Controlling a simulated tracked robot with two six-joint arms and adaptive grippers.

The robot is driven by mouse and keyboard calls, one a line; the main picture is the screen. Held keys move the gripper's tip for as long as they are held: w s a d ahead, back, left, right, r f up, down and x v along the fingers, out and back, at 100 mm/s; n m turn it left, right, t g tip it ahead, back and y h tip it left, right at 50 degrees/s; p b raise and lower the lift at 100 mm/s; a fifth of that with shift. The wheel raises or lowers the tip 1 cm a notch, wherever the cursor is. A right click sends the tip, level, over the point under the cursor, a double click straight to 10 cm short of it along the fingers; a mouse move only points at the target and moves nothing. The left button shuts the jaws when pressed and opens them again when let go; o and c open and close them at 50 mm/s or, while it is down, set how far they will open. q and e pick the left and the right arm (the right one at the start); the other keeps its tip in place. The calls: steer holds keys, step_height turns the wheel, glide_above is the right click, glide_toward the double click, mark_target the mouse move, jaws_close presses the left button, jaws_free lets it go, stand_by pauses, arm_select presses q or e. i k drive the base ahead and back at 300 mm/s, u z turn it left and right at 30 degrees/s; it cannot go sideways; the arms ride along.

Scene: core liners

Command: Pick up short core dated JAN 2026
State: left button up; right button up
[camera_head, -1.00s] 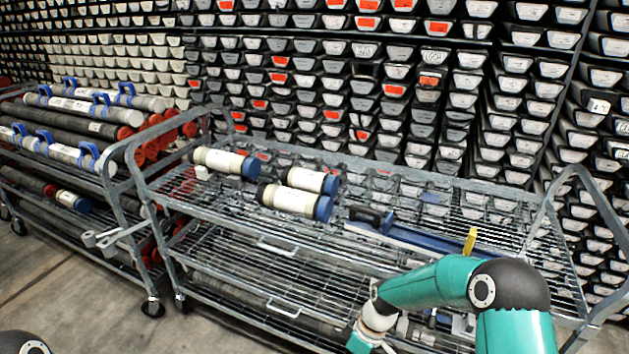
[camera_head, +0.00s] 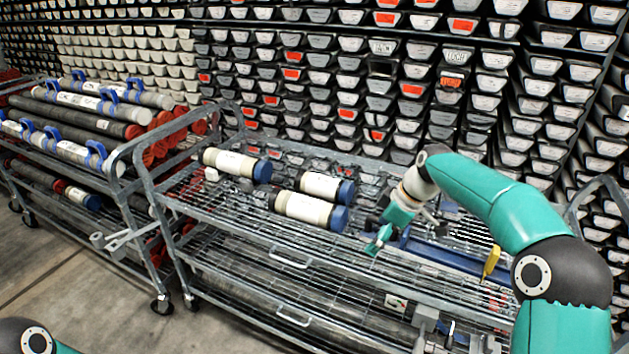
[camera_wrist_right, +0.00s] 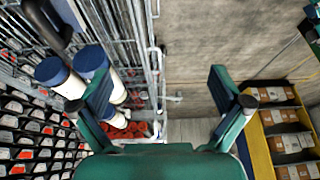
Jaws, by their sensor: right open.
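Three short cores with cream bodies and blue end caps lie on the top shelf of the wire cart. One core (camera_head: 237,164) is at the left, one (camera_head: 327,187) is at the back right, and one (camera_head: 310,210) is nearest the front. Their date labels are too small to read. My right gripper (camera_head: 375,236) is open and empty, just right of the two nearer cores and above the cart. In the right wrist view, the open fingers (camera_wrist_right: 167,95) frame floor and cart edge, with blue-capped cores (camera_wrist_right: 90,68) at the left finger. My left gripper is out of view.
The wire cart (camera_head: 270,250) has a raised rail. A blue tool (camera_head: 430,250) and a yellow item (camera_head: 491,262) lie right of the cores. Another cart (camera_head: 60,150) with long cores stands left. Racks of core trays (camera_head: 330,70) fill the back wall.

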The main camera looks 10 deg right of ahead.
mark_target(332, 189)
steer(key=i, duration=1.25)
steer(key=z, duration=0.1)
